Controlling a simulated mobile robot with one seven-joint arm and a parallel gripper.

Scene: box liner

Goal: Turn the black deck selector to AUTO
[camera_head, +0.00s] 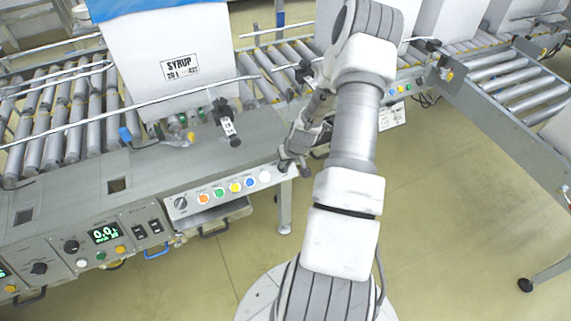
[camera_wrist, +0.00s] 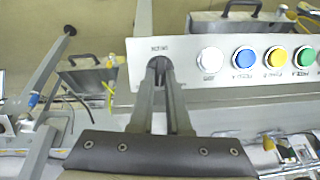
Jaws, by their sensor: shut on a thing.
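The black deck selector (camera_wrist: 158,63) is a small dark knob at the end of a light control panel (camera_wrist: 190,62), in the wrist view. My gripper (camera_wrist: 158,82) is shut on it, one finger on each side. The lettering above the knob is too small to read, and the fingers hide much of the knob, so I cannot tell its setting. In the head view my gripper (camera_head: 287,163) is at the right end of the button panel, and the selector is hidden behind it.
A white button (camera_head: 265,176) is closest to my gripper, then blue, yellow, green and orange buttons in a row. Another black selector (camera_head: 181,203) sits at the panel's left end. A box marked SYRUP (camera_head: 165,60) stands on the roller conveyor behind. Open floor (camera_head: 440,200) lies to the right.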

